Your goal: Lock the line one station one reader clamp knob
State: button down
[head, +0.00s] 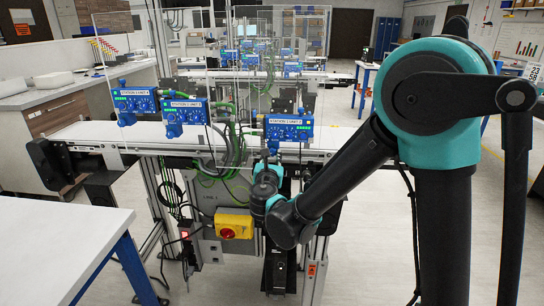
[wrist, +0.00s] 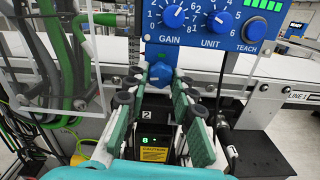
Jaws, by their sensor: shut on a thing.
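A blue reader unit (head: 288,128) with a station label too small to read surely hangs at the front conveyor, right of two similar units. In the wrist view its panel (wrist: 205,35) shows GAIN and UNIT dials, a TEACH button and a green bar display. A blue knob (wrist: 160,72) sits below the panel on its mount. My gripper (wrist: 158,82) reaches up from below, its two green-backed fingers on either side of this knob and shut on it. The fingertips partly hide the knob's sides. In the head view my gripper (head: 270,165) is just under the unit.
Green and grey cables (wrist: 70,45) hang close left of my gripper. The conveyor (head: 345,140) runs across, marked LINE 1 at the wrist view's right. A yellow box with a red switch (head: 234,225) is below. A white table (head: 55,240) stands at the near left.

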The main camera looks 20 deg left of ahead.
jog(key=m, duration=0.9)
jog(key=shift+m, duration=0.4)
jog(key=m, duration=0.5)
jog(key=shift+a+r, duration=0.1)
jog(key=shift+m, duration=2.3)
jog(key=c, duration=1.3)
grip_release()
jog(key=shift+o, duration=0.2)
jog(key=shift+s, duration=0.1)
